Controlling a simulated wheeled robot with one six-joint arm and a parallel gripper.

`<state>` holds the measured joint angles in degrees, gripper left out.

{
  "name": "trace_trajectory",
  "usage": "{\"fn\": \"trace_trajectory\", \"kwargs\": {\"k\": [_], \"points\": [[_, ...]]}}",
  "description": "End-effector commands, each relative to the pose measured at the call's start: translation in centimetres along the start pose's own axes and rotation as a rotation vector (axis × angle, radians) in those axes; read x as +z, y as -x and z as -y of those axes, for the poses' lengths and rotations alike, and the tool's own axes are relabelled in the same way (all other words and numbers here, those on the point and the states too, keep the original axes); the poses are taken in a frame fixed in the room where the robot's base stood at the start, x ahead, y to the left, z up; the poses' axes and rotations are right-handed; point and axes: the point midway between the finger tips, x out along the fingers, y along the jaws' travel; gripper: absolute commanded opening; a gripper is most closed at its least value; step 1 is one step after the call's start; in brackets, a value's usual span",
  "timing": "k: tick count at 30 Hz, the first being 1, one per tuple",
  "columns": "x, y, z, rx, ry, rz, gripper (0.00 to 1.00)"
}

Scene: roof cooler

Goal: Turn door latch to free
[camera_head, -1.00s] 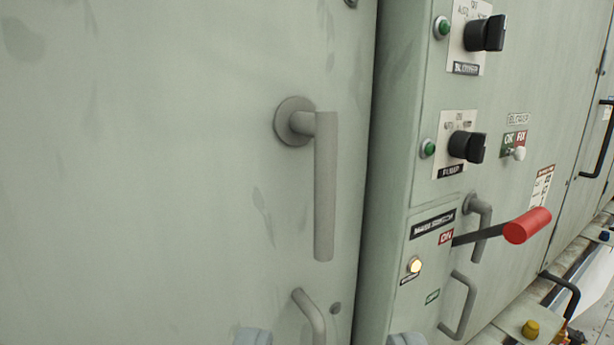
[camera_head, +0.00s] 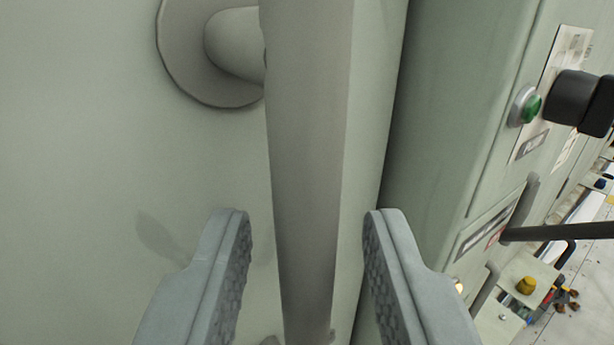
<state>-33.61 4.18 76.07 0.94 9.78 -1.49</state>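The door latch (camera_head: 308,170) is a grey lever handle that hangs straight down from a round mount (camera_head: 190,60) on the pale green door (camera_head: 80,170). My gripper (camera_head: 307,220) is open, with one finger on each side of the lever. Gaps show between the lever and both fingers, so neither seems to touch it.
Right of the door gap is a control panel with a green light (camera_head: 527,106) and a black knob (camera_head: 582,100). A dark rod (camera_head: 560,232) sticks out below them. Farther right, a yellow knob (camera_head: 526,285) shows low down near the floor.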

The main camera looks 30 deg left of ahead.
Motion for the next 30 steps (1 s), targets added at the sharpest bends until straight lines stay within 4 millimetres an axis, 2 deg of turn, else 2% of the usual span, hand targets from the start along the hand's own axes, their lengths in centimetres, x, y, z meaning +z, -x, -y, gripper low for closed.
{"fn": "trace_trajectory", "kwargs": {"k": [6, 15, 16, 21, 30], "points": [[0.02, -1.29, 0.0, 0.0, 0.0, 0.0, 0.33], [-0.02, -1.41, 0.0, 0.0, 0.0, -0.001, 0.33], [-0.02, -1.41, 0.0, 0.0, 0.0, -0.001, 0.31], [-0.02, -1.4, 0.0, 0.0, 0.0, -0.001, 0.0], [-0.04, -1.37, 0.04, 0.0, -0.007, 0.004, 0.0]]}}
